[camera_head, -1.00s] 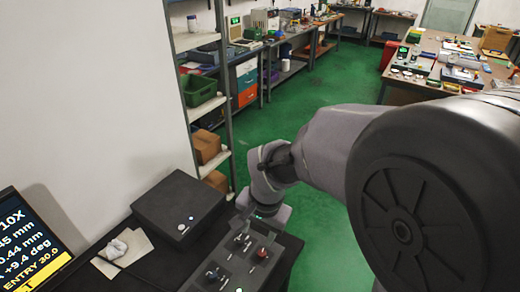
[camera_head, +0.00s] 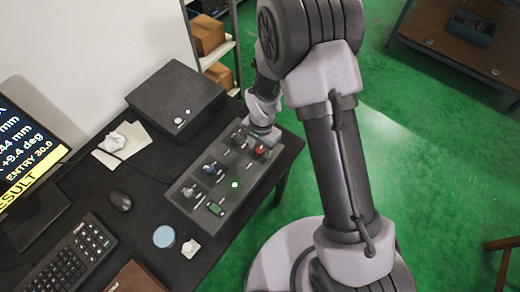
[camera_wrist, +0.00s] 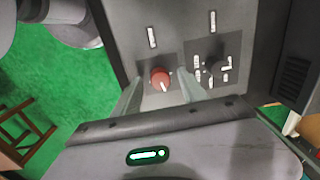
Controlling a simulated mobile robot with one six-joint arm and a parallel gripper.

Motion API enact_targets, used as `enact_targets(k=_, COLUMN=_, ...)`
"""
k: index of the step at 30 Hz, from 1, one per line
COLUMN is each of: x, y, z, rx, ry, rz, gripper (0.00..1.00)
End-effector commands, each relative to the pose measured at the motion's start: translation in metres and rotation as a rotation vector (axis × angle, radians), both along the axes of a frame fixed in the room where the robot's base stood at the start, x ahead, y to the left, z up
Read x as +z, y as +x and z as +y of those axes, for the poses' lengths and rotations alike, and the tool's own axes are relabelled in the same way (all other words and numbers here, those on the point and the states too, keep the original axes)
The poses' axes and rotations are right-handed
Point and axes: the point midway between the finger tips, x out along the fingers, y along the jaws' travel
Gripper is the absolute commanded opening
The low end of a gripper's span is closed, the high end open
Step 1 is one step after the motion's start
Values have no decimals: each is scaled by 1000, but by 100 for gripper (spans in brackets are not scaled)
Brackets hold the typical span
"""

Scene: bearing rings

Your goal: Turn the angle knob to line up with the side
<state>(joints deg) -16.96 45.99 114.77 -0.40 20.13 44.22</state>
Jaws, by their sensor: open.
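The control panel (camera_head: 228,205) is a dark box with several knobs and switches. Its red knob (camera_head: 261,150) is at the far end and carries a white pointer mark in the wrist view (camera_wrist: 160,80). Next to it is a black knob (camera_wrist: 211,69) ringed by white marks. I cannot tell from the labels which is the angle knob. My gripper (camera_wrist: 161,86) is open, its fingers on either side of the red knob; contact cannot be told. In the head view my gripper (camera_head: 263,134) is over the panel's far end, its fingertips not clear.
A black box (camera_head: 176,100) stands behind the panel. A monitor (camera_head: 25,150) showing "9.4 deg" and "ENTRY 30.0", a keyboard (camera_head: 65,262), a mouse (camera_head: 119,201) and a round blue item (camera_head: 164,237) are to the left. Green floor is open on the right.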

Motion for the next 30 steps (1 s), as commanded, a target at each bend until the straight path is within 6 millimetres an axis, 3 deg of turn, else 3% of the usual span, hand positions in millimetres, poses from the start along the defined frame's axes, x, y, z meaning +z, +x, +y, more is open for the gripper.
enact_targets(k=11, x=-7, y=0, z=0, rx=0, ry=0, rz=0, gripper=50)
enact_targets(k=19, x=-7, y=0, z=0, rx=0, ry=0, rz=0, gripper=0)
enact_targets(k=30, x=-7, y=0, z=0, rx=61, ry=1, rz=-1, gripper=0)
